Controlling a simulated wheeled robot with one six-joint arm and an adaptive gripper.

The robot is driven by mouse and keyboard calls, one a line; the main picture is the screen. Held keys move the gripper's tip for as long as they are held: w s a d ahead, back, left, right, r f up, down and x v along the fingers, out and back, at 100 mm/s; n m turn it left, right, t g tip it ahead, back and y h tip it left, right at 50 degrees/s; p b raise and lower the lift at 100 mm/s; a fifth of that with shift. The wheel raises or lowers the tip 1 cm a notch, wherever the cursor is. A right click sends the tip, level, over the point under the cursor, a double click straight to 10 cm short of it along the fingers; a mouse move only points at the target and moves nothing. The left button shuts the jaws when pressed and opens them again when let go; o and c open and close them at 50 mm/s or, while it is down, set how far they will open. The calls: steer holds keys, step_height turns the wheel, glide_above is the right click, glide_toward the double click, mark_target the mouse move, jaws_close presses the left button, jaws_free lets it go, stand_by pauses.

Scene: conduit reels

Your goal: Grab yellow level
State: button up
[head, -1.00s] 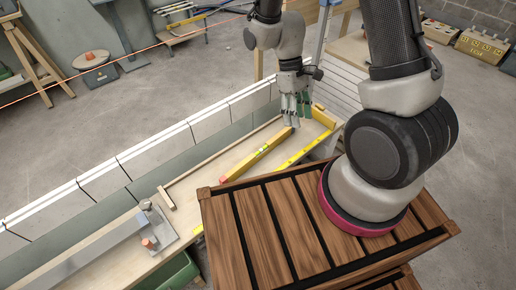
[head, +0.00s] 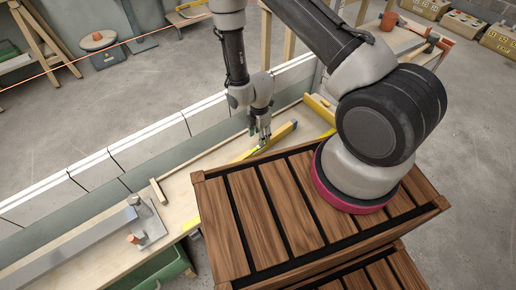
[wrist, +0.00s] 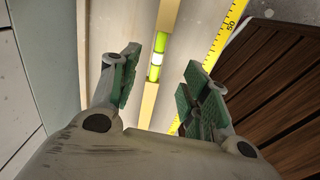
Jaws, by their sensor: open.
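The yellow level (head: 283,133) lies on the pale wooden bench top, beside the slatted wooden crate. In the wrist view, the level (wrist: 148,102) runs lengthwise between my fingers, with its bright green vial (wrist: 157,56) near the fingertips. My gripper (head: 260,140) is open and pointing down over the middle of the level. In the wrist view, my gripper's green-padded fingers (wrist: 160,63) stand on either side of the level, with gaps showing. I cannot tell how far the fingertips are above the bench. My gripper hides part of the level in the head view.
A yellow measuring tape strip (wrist: 222,45) runs beside the level, near the right finger. The slatted crate (head: 270,215) stands close on the right. A thin wooden strip (head: 158,191) and a metal fixture (head: 146,222) are on the bench to the left. White blocks (head: 90,172) line the far side.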

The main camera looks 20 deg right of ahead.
mark_target(258, 150)
steer(key=shift+w+n, duration=0.2)
steer(key=shift+n, duration=0.1)
steer(key=shift+f, duration=0.2)
steer(key=f, duration=0.7)
steer(key=shift+s+a+f, duration=0.15)
steer(key=shift+a+f, duration=0.05)
jaws_close()
